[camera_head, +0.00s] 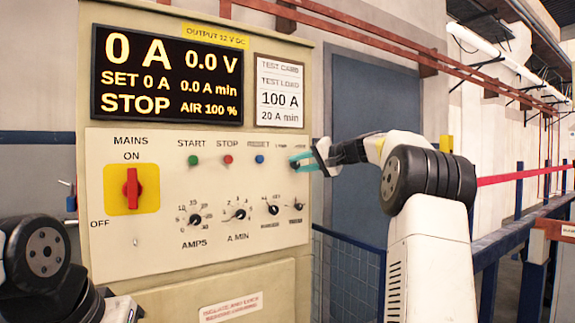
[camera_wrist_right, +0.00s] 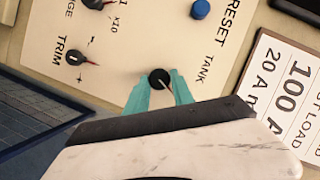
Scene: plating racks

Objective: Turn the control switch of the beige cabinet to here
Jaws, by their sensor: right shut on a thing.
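The beige cabinet (camera_head: 110,240) stands in front of me with a pale control panel on its face. A small black knob (camera_wrist_right: 159,79) with a light pointer line sits beside the printed word TANK in the right wrist view. In that view the pointer slants down and to the right. My right gripper (camera_head: 299,162) is at the panel's upper right, its teal fingers closed on either side of this knob. The fingers partly hide the knob and its label in the head view. Only part of my left arm shows at the lower left; its gripper is out of sight.
A red mains switch (camera_head: 132,189) on a yellow plate is at the panel's left. Green, red and blue (camera_head: 260,159) buttons line the upper row. Several black dials sit below; the TRIM dial (camera_head: 298,206) is under my right gripper. A display (camera_head: 170,77) reads STOP.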

